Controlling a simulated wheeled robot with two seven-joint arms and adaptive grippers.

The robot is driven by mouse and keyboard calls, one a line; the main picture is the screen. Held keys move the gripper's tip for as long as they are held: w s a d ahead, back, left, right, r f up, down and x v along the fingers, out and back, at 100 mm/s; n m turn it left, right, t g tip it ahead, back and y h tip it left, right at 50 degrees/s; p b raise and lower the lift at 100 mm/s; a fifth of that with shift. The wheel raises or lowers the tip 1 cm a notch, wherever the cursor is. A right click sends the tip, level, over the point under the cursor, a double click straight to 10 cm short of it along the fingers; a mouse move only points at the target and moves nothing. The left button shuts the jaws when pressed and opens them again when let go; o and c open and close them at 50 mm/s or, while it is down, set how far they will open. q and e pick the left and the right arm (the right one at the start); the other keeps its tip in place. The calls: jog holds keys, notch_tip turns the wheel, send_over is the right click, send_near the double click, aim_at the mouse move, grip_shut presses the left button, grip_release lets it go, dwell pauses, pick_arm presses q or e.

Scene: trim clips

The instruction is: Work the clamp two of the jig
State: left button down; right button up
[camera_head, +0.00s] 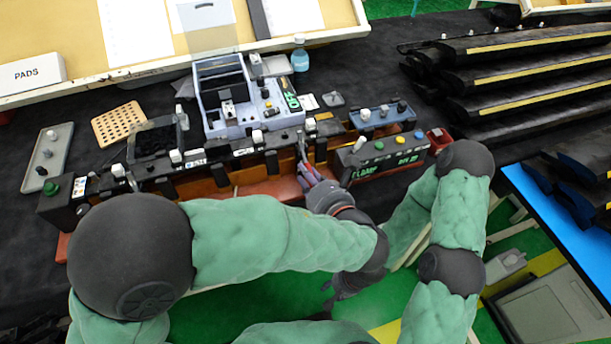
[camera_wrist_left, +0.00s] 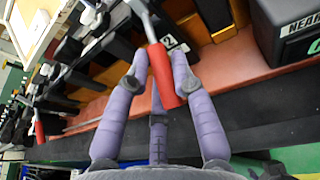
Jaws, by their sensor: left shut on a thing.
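The jig (camera_head: 225,185) is a long dark and orange fixture with several clamps along it, in the middle of the head view. Clamp two's red handle (camera_wrist_left: 161,80) sits on a metal lever by a label marked 2 (camera_wrist_left: 169,43) in the left wrist view. My left gripper (camera_head: 308,173) reaches the jig, and its purple fingers (camera_wrist_left: 158,70) are shut around the red handle. In the head view the handle is mostly hidden by the fingers. My right gripper (camera_head: 339,287) hangs low over the green floor, away from the jig; its fingers are dark and partly covered.
Another red-handled lever (camera_wrist_left: 39,128) stands farther along the jig. A box with buttons (camera_head: 380,155) is right of my left gripper. A blue-grey machine (camera_head: 222,118) stands behind the jig. Dark trim strips (camera_head: 530,75) lie at upper right.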

pick_arm(q)
jog(key=shift+f, duration=0.2)
jog(key=c, duration=1)
grip_release()
jog(key=shift+r, duration=0.1)
jog(key=v, duration=1.2)
jog(key=shift+d, duration=0.1)
